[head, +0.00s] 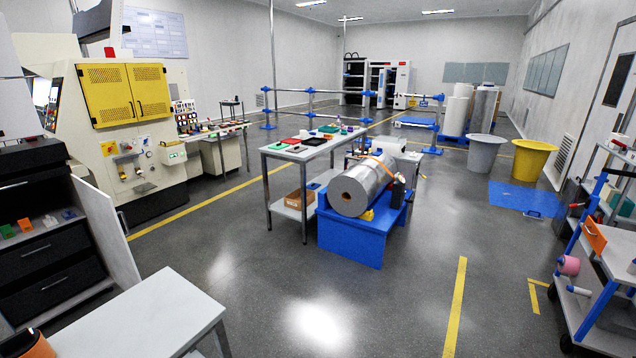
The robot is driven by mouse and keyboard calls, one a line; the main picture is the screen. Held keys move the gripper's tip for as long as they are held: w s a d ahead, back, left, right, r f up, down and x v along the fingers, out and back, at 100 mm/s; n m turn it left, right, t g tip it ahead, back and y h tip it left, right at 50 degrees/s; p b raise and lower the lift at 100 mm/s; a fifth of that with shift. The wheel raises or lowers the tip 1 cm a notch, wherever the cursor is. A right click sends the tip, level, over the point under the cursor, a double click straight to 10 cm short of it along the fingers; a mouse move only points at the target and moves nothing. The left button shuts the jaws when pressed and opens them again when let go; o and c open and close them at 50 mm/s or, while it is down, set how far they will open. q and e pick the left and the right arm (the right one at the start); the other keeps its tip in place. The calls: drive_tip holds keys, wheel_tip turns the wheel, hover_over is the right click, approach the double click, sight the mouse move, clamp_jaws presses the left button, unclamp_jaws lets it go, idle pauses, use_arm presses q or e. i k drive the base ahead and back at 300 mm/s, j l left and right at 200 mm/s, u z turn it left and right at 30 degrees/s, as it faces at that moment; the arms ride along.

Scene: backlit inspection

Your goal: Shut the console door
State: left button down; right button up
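At the left edge of the head view stands a dark console (38,250) with black drawers and an open shelf. A pale grey door panel (106,232) stands open at its right side, swung outward so that the shelf and drawer fronts are exposed. Small orange, green and blue items sit on the shelf. The door's lower end is partly hidden behind a pale table. Neither of my grippers is in view.
The pale table (150,312) stands close in front of the console. An orange and black object (28,345) is cut off at the bottom left. A blue stand (350,238) bears a large metal roll. A trolley stands at right. The grey floor between is clear.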

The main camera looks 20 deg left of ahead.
sight(98, 208)
drive_tip(key=i+l+u, duration=0.25)
drive_tip(key=i, duration=0.55)
drive_tip(key=i+u, duration=0.4)
drive_tip(key=i+l+u, duration=0.25)
drive_tip(key=u, duration=0.15)
drive_tip(key=i+l+u, duration=0.2)
drive_tip(key=u, duration=0.25)
drive_tip(key=i+l+u, duration=0.3)
drive_tip(key=u, duration=0.15)
drive_tip(key=i+l+u, duration=0.4)
drive_tip(key=l+u, duration=0.25)
drive_tip(key=i+l+u, duration=0.15)
drive_tip(key=l+u, duration=0.15)
drive_tip(key=l, duration=0.1)
